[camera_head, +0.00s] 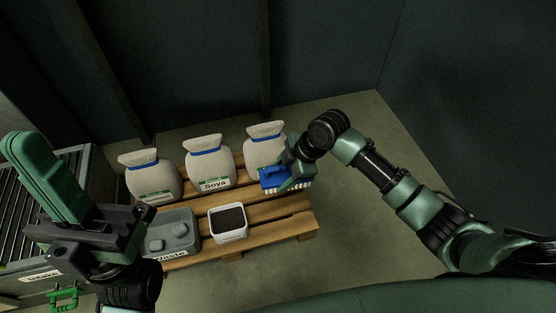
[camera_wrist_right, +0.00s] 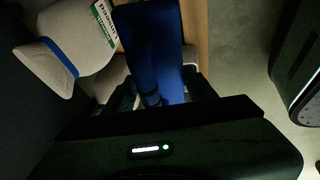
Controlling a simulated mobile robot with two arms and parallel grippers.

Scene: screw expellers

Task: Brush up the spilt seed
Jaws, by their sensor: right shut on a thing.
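My right gripper (camera_head: 292,172) is shut on a blue brush (camera_head: 272,180) with white bristles, held over the right end of the wooden pallet, in front of the right sack. In the right wrist view the blue brush (camera_wrist_right: 155,45) stands between the fingers. My left gripper (camera_head: 45,175) is at the far left, raised, with its green fingers turned up and left; whether they are parted is unclear. A white box (camera_head: 229,235) of dark seed stands at the pallet's front edge. No loose spilt seed can be made out; the brush and arm may hide some.
Three white sacks with blue ties, the middle one marked Soya (camera_head: 210,166), stand along the back of the pallet (camera_head: 265,234). A grey waste bin (camera_head: 190,244) with grey lumps stands left of the white box. A slatted rack (camera_head: 72,165) is at left. Floor at right is clear.

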